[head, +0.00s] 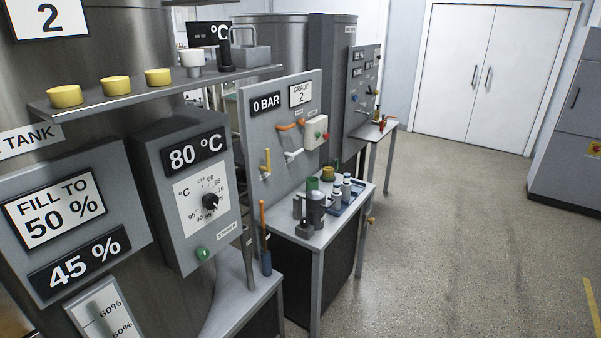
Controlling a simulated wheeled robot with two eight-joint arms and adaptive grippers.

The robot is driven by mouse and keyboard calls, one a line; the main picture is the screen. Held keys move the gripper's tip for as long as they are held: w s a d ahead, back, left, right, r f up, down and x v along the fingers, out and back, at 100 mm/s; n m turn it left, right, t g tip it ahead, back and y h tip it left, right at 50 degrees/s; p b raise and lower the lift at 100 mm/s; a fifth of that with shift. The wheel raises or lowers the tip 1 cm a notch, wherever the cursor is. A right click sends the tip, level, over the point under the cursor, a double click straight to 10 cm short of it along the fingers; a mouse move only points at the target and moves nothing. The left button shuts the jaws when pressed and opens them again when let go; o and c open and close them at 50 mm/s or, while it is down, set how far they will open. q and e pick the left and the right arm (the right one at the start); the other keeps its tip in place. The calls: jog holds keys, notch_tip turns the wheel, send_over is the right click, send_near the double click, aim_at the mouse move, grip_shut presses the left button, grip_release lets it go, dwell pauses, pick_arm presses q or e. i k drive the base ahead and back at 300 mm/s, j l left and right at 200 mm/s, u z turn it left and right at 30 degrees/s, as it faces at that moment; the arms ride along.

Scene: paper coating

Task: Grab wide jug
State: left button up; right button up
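A grey metal jug-like vessel (317,208) stands upright on the small grey table (325,238) in the middle of the view. A smaller grey item (305,229) sits in front of it, and another grey piece shows at its left side. A squat metal container with a handle on top (250,56) stands on the upper left shelf. I cannot tell for certain which of these is the wide jug. Neither of my grippers is in view.
Small bottles (337,192) stand in a blue tray (352,199) behind the vessel. An orange-handled tool (263,235) stands at the table's left. Yellow caps (116,85) line the shelf (150,88). The grey floor (460,230) at right is clear.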

aim_at(328, 170)
jog(key=i+u, duration=0.1)
jog(key=u, duration=0.35)
jog(key=l+u, duration=0.15)
jog(key=u, duration=0.35)
jog(key=i+l+u, duration=0.1)
jog(key=u, duration=0.35)
jog(key=l+u, duration=0.15)
jog(key=u, duration=0.35)
jog(key=i+l, duration=0.1)
jog(key=l, duration=2.75)
jog(key=i+l, duration=0.15)
jog(key=l, duration=2.75)
jog(key=i, duration=0.1)
